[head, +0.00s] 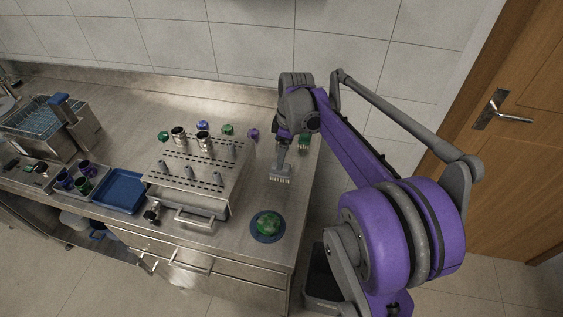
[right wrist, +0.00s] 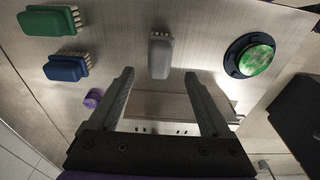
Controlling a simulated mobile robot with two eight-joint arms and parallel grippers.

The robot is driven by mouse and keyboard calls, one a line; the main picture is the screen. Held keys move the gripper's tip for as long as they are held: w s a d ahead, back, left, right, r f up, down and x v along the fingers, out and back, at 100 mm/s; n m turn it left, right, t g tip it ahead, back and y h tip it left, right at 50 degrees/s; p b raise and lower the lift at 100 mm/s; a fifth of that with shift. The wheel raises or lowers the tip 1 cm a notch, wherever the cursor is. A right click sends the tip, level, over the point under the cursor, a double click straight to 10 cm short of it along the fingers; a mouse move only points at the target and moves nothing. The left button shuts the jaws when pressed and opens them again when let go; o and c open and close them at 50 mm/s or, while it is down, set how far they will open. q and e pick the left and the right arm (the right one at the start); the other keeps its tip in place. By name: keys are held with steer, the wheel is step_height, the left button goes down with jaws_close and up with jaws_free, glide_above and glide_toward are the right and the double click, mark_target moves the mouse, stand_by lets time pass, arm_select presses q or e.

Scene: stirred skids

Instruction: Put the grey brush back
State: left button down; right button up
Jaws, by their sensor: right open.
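The grey brush (head: 280,174) lies on the steel counter near its right end, with pale bristles showing along one edge. In the right wrist view the grey brush (right wrist: 160,56) lies just ahead of and between my right fingertips. My right gripper (head: 283,152) is open and empty above the counter, pointing down beside the brush; both fingers of the right gripper (right wrist: 158,75) show apart in the wrist view. A green brush (right wrist: 50,21) and a blue brush (right wrist: 66,67) lie to its left in that view. My left gripper is out of view.
A green dome on a dark blue disc (head: 268,225) sits near the front right corner. A steel rack with slots (head: 200,165) stands left of the brush. A blue tray (head: 122,190) and a wire basket (head: 40,120) are farther left. A purple piece (head: 253,134) stands behind.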

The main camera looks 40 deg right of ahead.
mark_target(286, 166)
step_height(286, 166, up, 6)
steer(key=f, duration=0.1)
steer(key=s+a+f+m+t, duration=0.1)
steer(key=s+a+f+m, duration=0.1)
steer(key=s+a, duration=0.3)
steer(key=s+a+f+m+t, duration=0.2)
steer(key=s+a+f+m, duration=0.1)
steer(key=s+a+f, duration=0.2)
steer(key=s+a+f+m+t, duration=0.1)
steer(key=s+a+f+m, duration=0.1)
steer(key=s+a, duration=0.5)
steer(key=shift+s+a+f+m+h, duration=0.1)
steer(key=shift+a+f+m+h, duration=0.1)
steer(key=shift+a+f, duration=0.25)
steer(key=shift+s+a+f+m+h, duration=0.1)
steer(key=shift+a+f+m+h, duration=0.1)
steer(key=shift+a, duration=0.3)
